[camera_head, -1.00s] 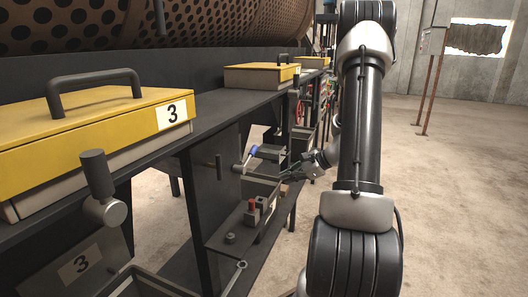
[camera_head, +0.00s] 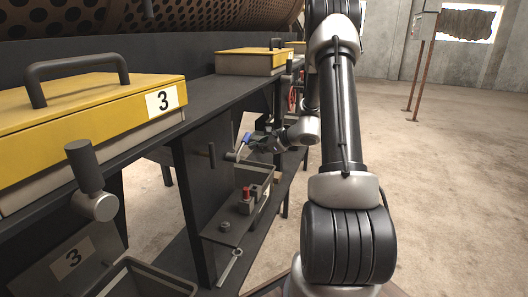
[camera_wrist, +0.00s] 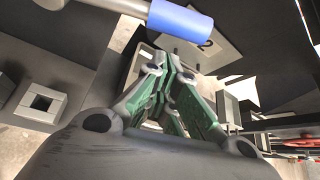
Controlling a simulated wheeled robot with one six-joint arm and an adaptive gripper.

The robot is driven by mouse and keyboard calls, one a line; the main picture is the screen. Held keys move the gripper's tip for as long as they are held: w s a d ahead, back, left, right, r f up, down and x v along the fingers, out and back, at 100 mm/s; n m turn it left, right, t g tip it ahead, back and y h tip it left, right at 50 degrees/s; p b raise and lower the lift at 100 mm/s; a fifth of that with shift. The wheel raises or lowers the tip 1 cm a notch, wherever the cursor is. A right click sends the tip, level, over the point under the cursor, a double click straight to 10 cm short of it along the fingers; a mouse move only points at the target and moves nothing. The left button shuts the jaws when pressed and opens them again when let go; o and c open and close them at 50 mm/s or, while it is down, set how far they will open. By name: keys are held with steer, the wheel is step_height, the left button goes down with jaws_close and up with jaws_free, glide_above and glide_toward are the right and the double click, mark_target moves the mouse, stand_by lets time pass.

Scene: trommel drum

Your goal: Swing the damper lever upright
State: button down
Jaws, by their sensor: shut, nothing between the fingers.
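A lever with a blue grip (camera_head: 246,139) sticks out from the dark frame panel under the shelf. Its grey rod leans up to the right from a pivot at its lower left. In the wrist view the blue grip (camera_wrist: 181,20) and its grey rod cross the top of the picture. My gripper (camera_head: 256,144) is right beside the blue grip in the head view. In the wrist view the closed green-padded fingers of my gripper (camera_wrist: 170,62) point at the area just below the grip, with nothing between them. Whether they touch the grip I cannot tell.
A tray (camera_head: 262,172) lies just below the lever. A small box with a red button (camera_head: 246,195) and a wrench (camera_head: 230,267) sit on the lower shelf. A yellow hatch marked 3 (camera_head: 85,110) and a grey-handled lever (camera_head: 92,185) are nearer. The floor right is clear.

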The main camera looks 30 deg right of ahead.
steer(key=shift+a+r, duration=0.35)
steer(key=shift+r, duration=0.3)
steer(key=shift+r+n, duration=0.3)
steer(key=shift+r, duration=0.2)
steer(key=s+a+r+n+t+h, duration=0.3)
steer(key=s+a+r+n+t, duration=0.1)
steer(key=r, duration=0.4)
steer(key=shift+s+a+r+n, duration=0.25)
steer(key=shift+s+a+n, duration=0.4)
steer(key=shift+a, duration=0.6)
steer(key=shift+w, duration=0.1)
steer(key=s+d, duration=0.5)
steer(key=s, duration=0.3)
stand_by(0.3)
stand_by(0.7)
